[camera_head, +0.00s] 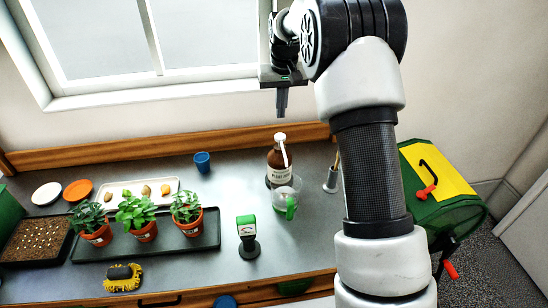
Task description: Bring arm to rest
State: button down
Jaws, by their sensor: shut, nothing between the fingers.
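My arm rises at the right of the head view and bends left at the top. My gripper (282,101) hangs from its end, pointing down, in front of the wall beside the window's right edge. Its fingers are together with nothing between them. It is well above the counter (310,235) and apart from everything on it. The arm hides part of the counter's right end and the wall behind.
A brown bottle (277,163), a clear jug (285,195) and a green-topped device (247,235) stand below my gripper. Potted plants (142,218) stand in a dark tray at left. A green and yellow bin (440,180) is right of my arm.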

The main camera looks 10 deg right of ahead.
jog(key=s+r+t, duration=0.2)
jog(key=s+r, duration=1.2)
jog(key=s, duration=0.4)
jog(key=s+f+t, duration=0.1)
jog(key=s+f, duration=0.1)
jog(key=s, duration=1.9)
jog(key=shift+s+f, duration=0.25)
jog(key=shift+s, duration=0.15)
